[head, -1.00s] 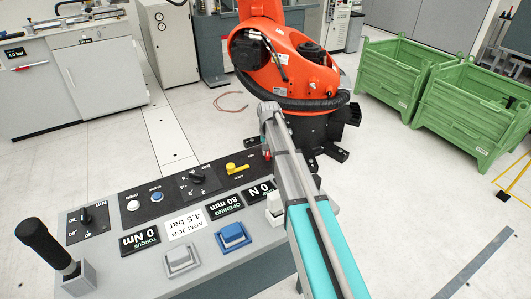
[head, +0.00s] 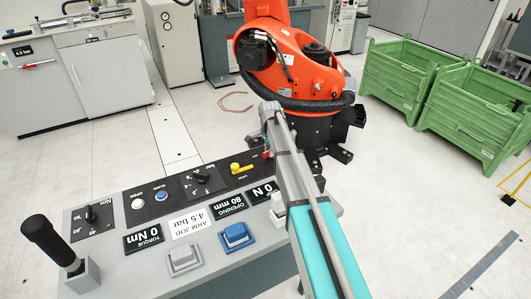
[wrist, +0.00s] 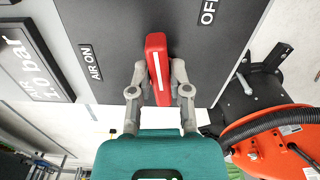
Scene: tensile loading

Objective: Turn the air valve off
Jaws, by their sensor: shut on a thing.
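In the wrist view, a red valve handle (wrist: 157,60) with a white stripe stands out from a dark panel (wrist: 205,75). It points nearly up the picture, tilted slightly. An "AIR ON" label (wrist: 90,62) is to its left and an "OFF" label (wrist: 208,12) to its upper right. My gripper (wrist: 159,88) is shut on the handle's near end, one grey finger on each side. In the head view my arm crosses the console at right, and the gripper itself cannot be made out there.
The console (head: 115,276) carries a black lever (head: 45,238), a blue button (head: 235,235), a yellow knob (head: 240,167) and dials. An orange robot (head: 290,65) stands behind it. Green bins (head: 405,85) stand at right. Open floor lies between the bins and console.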

